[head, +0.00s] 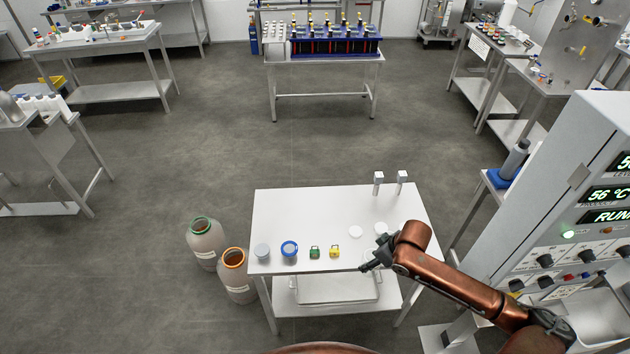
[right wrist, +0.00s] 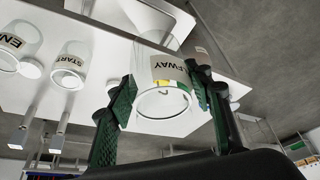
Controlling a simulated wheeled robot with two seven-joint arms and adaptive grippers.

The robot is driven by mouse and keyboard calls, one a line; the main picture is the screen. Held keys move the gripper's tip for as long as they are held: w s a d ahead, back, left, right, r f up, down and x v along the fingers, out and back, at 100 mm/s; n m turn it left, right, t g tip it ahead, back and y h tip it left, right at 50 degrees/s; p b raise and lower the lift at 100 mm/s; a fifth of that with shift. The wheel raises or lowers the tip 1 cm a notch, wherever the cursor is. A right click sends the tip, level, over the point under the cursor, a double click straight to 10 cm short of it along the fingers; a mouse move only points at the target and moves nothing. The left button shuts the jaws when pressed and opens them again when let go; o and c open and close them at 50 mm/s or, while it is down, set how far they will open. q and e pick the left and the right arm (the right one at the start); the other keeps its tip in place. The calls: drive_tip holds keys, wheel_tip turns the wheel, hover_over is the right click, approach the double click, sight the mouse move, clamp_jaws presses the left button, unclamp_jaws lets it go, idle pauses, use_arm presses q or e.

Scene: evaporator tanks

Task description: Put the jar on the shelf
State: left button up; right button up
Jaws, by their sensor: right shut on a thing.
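My right gripper (right wrist: 160,92) is shut on a clear jar (right wrist: 163,103) with a white label, part of which reads "FWAY". In the head view my right gripper (head: 370,266) is at the table's front edge; the held jar is hard to make out there. Two more labelled jars stand on the white table (head: 305,210) in the right wrist view: one reads "START" (right wrist: 72,62), the other begins "EN" (right wrist: 18,42). A lower shelf (head: 290,312) is under the tabletop. My left gripper is not in view.
Two posts (head: 378,183) (head: 402,182) stand at the back. A control cabinet (head: 590,180) is at right; two large bottles (head: 205,243) (head: 236,275) stand left.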

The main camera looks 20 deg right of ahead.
drive_tip(key=shift+w+a+b, duration=0.2)
drive_tip(key=shift+a+b, duration=0.2)
use_arm(q)
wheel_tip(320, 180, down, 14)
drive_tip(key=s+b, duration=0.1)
drive_tip(key=b, duration=1.1)
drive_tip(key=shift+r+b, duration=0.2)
drive_tip(key=shift+b, duration=0.15)
use_arm(e)
drive_tip(key=w+a+r+m+h, duration=0.1)
drive_tip(key=a+m, duration=0.2)
drive_tip(key=a, duration=0.3)
drive_tip(key=w+a+r+m+h, duration=0.1)
drive_tip(key=w+a+r+m, duration=0.1)
drive_tip(key=a, duration=0.4)
drive_tip(key=shift+w+a+m+t, duration=0.3)
drive_tip(key=shift+a+m+t, duration=0.1)
